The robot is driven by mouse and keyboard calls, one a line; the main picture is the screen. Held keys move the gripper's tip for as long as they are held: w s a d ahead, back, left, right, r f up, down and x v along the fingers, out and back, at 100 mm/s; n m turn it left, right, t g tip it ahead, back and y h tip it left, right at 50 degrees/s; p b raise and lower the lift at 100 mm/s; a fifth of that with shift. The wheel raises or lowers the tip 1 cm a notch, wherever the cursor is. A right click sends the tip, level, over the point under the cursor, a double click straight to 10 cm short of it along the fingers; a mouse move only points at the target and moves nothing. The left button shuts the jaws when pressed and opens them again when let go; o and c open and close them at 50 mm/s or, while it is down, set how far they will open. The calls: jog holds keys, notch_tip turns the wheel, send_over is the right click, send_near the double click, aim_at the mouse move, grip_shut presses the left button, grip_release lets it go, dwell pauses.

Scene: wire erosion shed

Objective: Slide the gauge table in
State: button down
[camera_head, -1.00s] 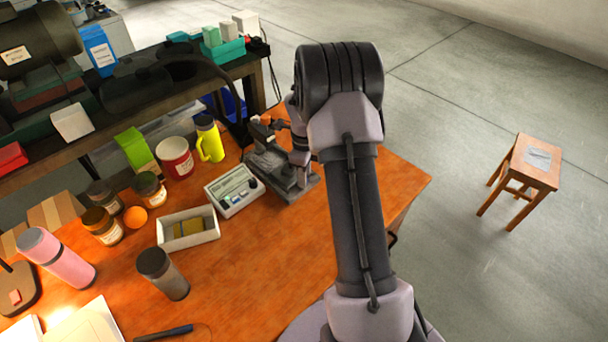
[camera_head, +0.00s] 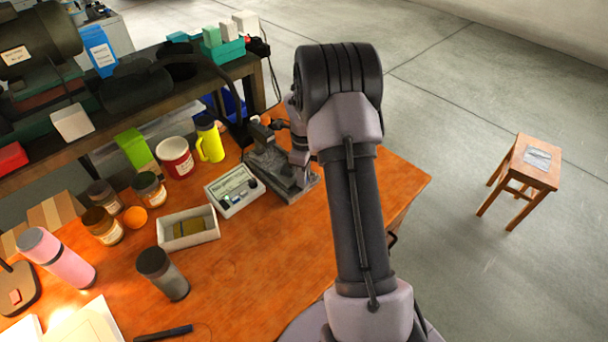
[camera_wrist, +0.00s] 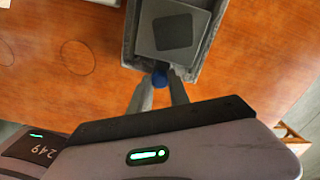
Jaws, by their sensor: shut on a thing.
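The gauge (camera_head: 268,160) is a dark grey stand on the orange wooden bench, partly hidden by my arm in the head view. In the wrist view its grey gauge table (camera_wrist: 200,48), with a dark square pad, sits between the raised edges of the base (camera_wrist: 216,60). A blue knob (camera_wrist: 160,77) is at the table's near edge. My gripper (camera_wrist: 159,86) is shut on the blue knob, with one finger on each side. In the head view my gripper is mostly hidden beside the gauge.
A white instrument box (camera_head: 233,190) stands close to the gauge's left. A yellow-green jug (camera_head: 210,145), a red mug (camera_head: 175,158) and an open tray (camera_head: 187,242) are farther left. The bench top (camera_head: 375,175) right of the gauge is clear. A stool (camera_head: 530,165) stands apart on the floor.

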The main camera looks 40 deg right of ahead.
jog(key=w, duration=0.3)
jog(key=w+p, duration=0.1)
jog(key=w, duration=0.2)
jog(key=w+a, duration=0.1)
jog(key=w, duration=0.2)
jog(key=shift+w+a+r, duration=0.1)
jog(key=shift+w, duration=0.2)
jog(key=c, duration=1.2)
grip_release()
jog(key=shift+w, duration=0.15)
jog(key=shift+c, duration=0.2)
notch_tip(320, 180, up, 17)
jog(key=p, duration=0.6)
jog(key=shift+r, duration=0.15)
